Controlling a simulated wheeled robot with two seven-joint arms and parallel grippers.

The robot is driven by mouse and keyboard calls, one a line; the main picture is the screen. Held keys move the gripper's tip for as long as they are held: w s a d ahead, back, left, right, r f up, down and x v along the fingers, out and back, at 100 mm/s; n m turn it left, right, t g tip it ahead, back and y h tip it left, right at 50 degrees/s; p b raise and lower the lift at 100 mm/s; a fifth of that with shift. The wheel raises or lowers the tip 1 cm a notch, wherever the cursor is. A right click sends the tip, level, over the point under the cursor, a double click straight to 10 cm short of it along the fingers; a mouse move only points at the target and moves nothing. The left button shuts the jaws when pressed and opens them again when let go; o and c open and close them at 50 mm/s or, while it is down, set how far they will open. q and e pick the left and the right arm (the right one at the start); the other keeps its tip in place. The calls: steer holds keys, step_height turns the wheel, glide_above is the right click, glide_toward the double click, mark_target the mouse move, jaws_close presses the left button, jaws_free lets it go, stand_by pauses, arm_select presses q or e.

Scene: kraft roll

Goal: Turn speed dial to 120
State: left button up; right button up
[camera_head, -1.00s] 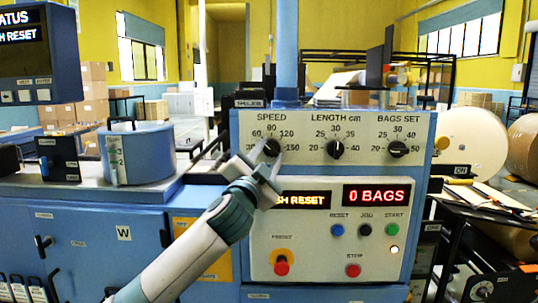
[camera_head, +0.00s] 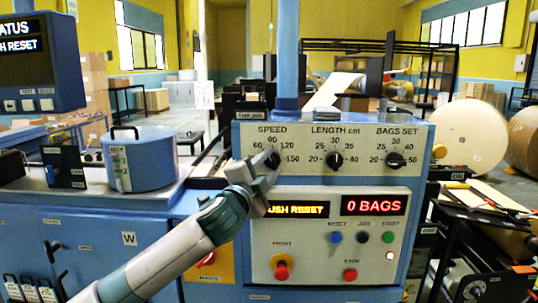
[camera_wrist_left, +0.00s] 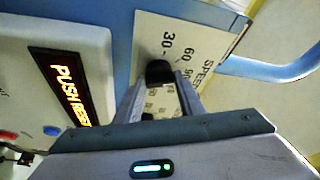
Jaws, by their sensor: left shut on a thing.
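The speed dial (camera_head: 273,160) is a small black knob at the upper left of the blue control panel, under the word SPEED. Its printed scale shows 60, 90, 120 and 150 in the head view, with 30 seen in the left wrist view. My left gripper (camera_head: 266,168) reaches it from the lower left and is shut on it. In the left wrist view the black knob (camera_wrist_left: 158,72) sits between the two fingertips. The fingers partly cover the dial, and I cannot tell which number it points to. My right gripper is not in view.
The length dial (camera_head: 334,160) and bags set dial (camera_head: 396,159) are to the right on the same panel. Below are a red "0 BAGS" display (camera_head: 374,205), a scrolling message display (camera_head: 298,210), small buttons and two red knobs. A blue pot (camera_head: 150,165) stands at left.

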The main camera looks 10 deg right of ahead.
arm_select(q)
steer(key=m+g+p, duration=0.1)
steer(key=m+p, duration=0.1)
steer(key=p, duration=0.1)
steer(key=m+y+p, duration=0.1)
steer(key=m+p, duration=0.2)
steer(key=p, duration=0.1)
steer(key=r+m+g+y+p, duration=0.1)
steer(key=m+p, duration=0.1)
steer(key=p, duration=0.2)
steer(key=shift+m+g, duration=0.3)
steer(key=shift+m, duration=0.1)
steer(key=shift+m+y+p, duration=0.3)
steer(key=shift+m+p, duration=0.3)
steer(key=shift+p, duration=0.05)
steer(key=shift+s+d+f+m+g+y, duration=0.1)
steer(key=shift+f+m+g+y, duration=0.15)
steer(key=shift+m+y, duration=0.6)
steer(key=shift+m, duration=0.35)
steer(key=o, duration=1)
steer(key=shift+r, duration=0.1)
steer(key=shift+o, duration=0.2)
steer(key=shift+s, duration=0.1)
steer(key=shift+s+a+r, duration=0.15)
steer(key=shift+s+a, duration=0.15)
steer(key=shift+s, duration=0.15)
steer(key=b+v, duration=0.7)
steer(key=v, duration=0.9)
steer(key=shift+a, duration=0.25)
